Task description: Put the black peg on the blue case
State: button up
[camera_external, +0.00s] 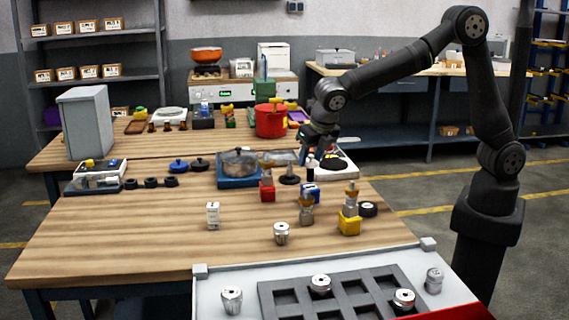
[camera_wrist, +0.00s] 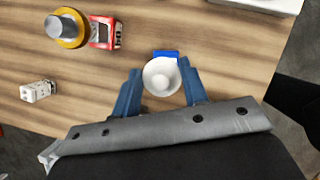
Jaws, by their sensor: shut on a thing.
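My gripper (camera_wrist: 162,88) has its blue fingers on either side of a white round piece with a small knob (camera_wrist: 161,76) and is shut on it. In the external view my gripper (camera_external: 320,150) is low over the far right of the wooden table. A small blue block with a white face, likely the blue case (camera_external: 309,191), stands on the table. In the wrist view a blue edge (camera_wrist: 166,54) shows just beyond the white piece and is partly hidden by it. A black round-based piece with a short stem, perhaps the black peg (camera_external: 289,178), stands left of my gripper.
A blue tray with a pan (camera_external: 237,170) lies to the left. A grey slotted tray (camera_external: 345,293) is at the front. The table's left front is largely clear.

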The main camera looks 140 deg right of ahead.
jog(key=shift+f, duration=0.75)
jog(key=shift+f, duration=0.1)
jog(key=o, duration=1.1)
jog(key=shift+f, duration=0.1)
jog(key=v, duration=1.2)
